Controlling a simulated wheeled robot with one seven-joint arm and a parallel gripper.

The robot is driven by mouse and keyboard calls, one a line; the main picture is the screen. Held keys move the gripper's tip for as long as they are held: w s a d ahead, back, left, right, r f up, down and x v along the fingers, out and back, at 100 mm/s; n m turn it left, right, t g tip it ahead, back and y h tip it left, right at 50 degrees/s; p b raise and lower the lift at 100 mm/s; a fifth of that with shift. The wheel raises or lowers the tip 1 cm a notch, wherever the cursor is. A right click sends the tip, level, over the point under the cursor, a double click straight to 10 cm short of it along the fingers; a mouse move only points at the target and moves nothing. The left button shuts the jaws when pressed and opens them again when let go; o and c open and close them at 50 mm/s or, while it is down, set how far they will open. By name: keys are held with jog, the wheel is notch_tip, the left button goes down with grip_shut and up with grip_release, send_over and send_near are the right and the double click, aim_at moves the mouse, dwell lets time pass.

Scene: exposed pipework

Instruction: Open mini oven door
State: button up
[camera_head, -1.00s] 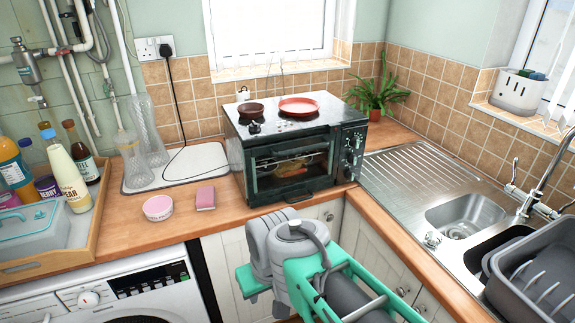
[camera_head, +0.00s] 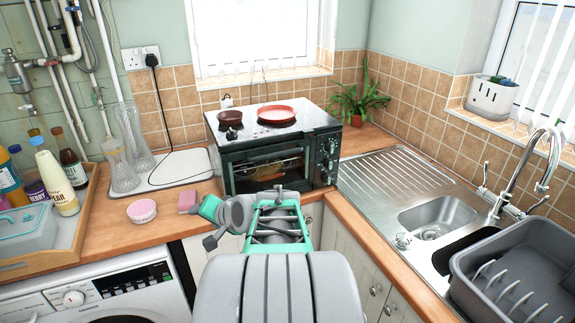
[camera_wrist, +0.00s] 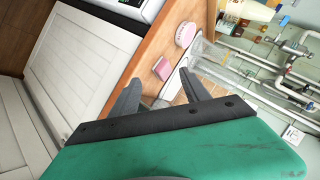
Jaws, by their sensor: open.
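The mini oven (camera_head: 316,160) stands on the corner of the wooden counter in the head view, black with a glass-front door (camera_head: 262,168) and knobs on the right. The door looks shut; its lower edge and handle are partly hidden by my arm. My gripper (camera_wrist: 158,80) is open and empty in the wrist view, its fingers apart. In the head view its teal hand is at the counter's front edge, left of the oven and close to the pink sponge (camera_head: 187,201). The oven is not in the wrist view.
A pink tub (camera_head: 142,210) sits left of the sponge; it also shows in the wrist view (camera_wrist: 186,34). A red plate (camera_head: 277,115) and a brown bowl (camera_head: 230,117) are on the oven top. Glass vases (camera_head: 124,170) stand at left, the sink (camera_head: 432,215) at right.

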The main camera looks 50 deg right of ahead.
jog(key=s+d+r+m+t+h, duration=0.1)
jog(key=s+d+r+m+h, duration=0.2)
jog(key=d, duration=0.4)
jog(key=s+d+r+m+t+h, duration=0.1)
jog(key=s+d+r+m+t, duration=0.2)
jog(key=d, duration=0.5)
jog(key=m+h, duration=0.3)
jog(key=m, duration=0.2)
send_near(278, 156)
jog(key=shift+g, duration=0.3)
jog(key=shift+r+p+x, duration=0.2)
jog(key=shift+p+x, duration=0.5)
jog(key=shift+x, duration=4.55)
jog(key=shift+c, duration=0.4)
grip_shut()
jog(key=shift+a, duration=0.1)
